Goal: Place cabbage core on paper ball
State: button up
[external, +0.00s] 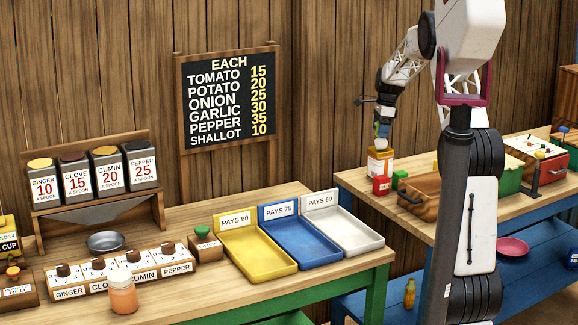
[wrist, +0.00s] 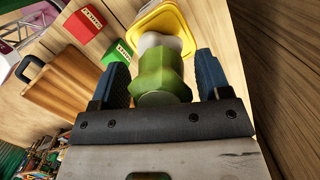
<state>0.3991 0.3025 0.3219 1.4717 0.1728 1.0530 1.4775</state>
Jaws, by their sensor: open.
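My gripper (wrist: 160,58) is open, with one dark blue finger on each side of a green, faceted piece that looks like the cabbage core (wrist: 158,74). Gaps show between it and both fingers. A white rounded thing, likely the paper ball (wrist: 151,40), shows just beyond its far end in the wrist view. The two seem to touch, but the contact is hidden. The ball is over a yellow-rimmed tray or stand (wrist: 178,13). In the external view my gripper (external: 382,133) points down above a white and orange container (external: 379,163) on the right-hand table; the core is small there.
Near the container are a red box (external: 381,185), a green block (external: 399,177) and a wooden crate (external: 421,192). A plank wall stands close behind. Yellow (external: 262,264), blue (external: 318,257) and white (external: 365,240) trays are on the left table.

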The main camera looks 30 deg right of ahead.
jog(key=shift+r, duration=0.15)
jog(key=r, duration=0.4)
jog(key=d+r, duration=0.1)
jog(key=r, duration=0.7)
jog(key=shift+s+d, duration=0.35)
dwell(0.5)
jog(key=s+a+r+n, duration=0.2)
jog(key=s+a+n, duration=0.2)
jog(key=s+a, duration=0.45)
jog(key=s+a+r+n+t+h, duration=0.15)
jog(key=s+a+n, duration=0.25)
jog(key=s+a, duration=0.4)
jog(key=s+a+r+n+g, duration=0.1)
jog(key=s+a+r+n, duration=0.25)
jog(key=s+a, duration=0.5)
jog(key=s+a+f+n, duration=0.3)
jog(key=s, duration=0.6)
jog(key=s+a+f+n+t, duration=0.1)
jog(key=s+a+f+n, duration=0.2)
jog(key=s, duration=0.7)
jog(key=s+a+f+n, duration=0.3)
jog(key=s+f+n, duration=0.1)
jog(key=s, duration=0.6)
jog(key=shift+n, duration=0.45)
